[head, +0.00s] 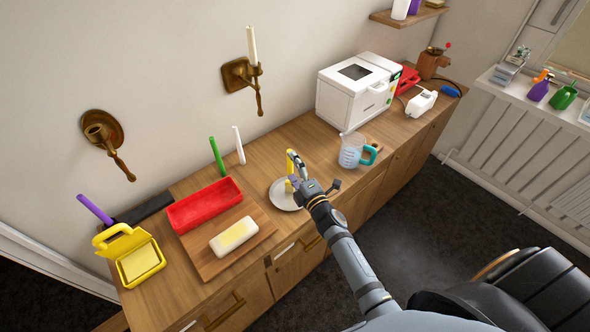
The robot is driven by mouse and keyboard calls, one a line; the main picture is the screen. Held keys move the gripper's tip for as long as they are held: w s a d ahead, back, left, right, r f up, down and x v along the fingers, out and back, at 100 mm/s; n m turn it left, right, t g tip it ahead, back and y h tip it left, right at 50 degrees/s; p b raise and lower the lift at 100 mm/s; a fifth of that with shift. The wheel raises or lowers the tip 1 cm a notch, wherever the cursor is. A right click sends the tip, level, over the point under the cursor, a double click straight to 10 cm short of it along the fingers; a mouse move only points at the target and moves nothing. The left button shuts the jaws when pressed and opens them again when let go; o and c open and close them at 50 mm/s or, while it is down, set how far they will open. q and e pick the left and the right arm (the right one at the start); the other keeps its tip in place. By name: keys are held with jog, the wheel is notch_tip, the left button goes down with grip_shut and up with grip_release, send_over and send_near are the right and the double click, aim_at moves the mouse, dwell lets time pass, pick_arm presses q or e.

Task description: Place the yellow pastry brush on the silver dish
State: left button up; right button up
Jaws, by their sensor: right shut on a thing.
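The yellow pastry brush (290,160) shows as a short yellow piece at my right gripper (297,176). My right gripper is shut on the brush and holds it over the silver dish (281,200). The dish is a round, pale plate on the wooden counter, partly hidden by the gripper. I cannot tell whether the brush touches the dish. My left gripper is not in view.
Left of the dish are a red tray (204,204), a butter block (234,236) on a wooden board (205,258), and a yellow box (138,262). A measuring jug (351,151) stands to the right, before a white oven (352,92).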

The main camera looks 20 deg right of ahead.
jog(key=o, duration=1)
jog(key=shift+s+a, duration=0.15)
jog(key=shift+s, duration=0.05)
jog(key=shift+o, duration=0.2)
jog(key=shift+s+a+r, duration=0.15)
jog(key=shift+s, duration=0.15)
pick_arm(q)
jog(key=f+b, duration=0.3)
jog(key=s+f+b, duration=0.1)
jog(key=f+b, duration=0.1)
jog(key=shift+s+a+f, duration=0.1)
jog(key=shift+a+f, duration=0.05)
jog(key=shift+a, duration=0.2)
pick_arm(e)
jog(key=s+d, duration=0.1)
jog(key=s, duration=1)
jog(key=shift+s+d, duration=0.25)
jog(key=shift+d, duration=0.1)
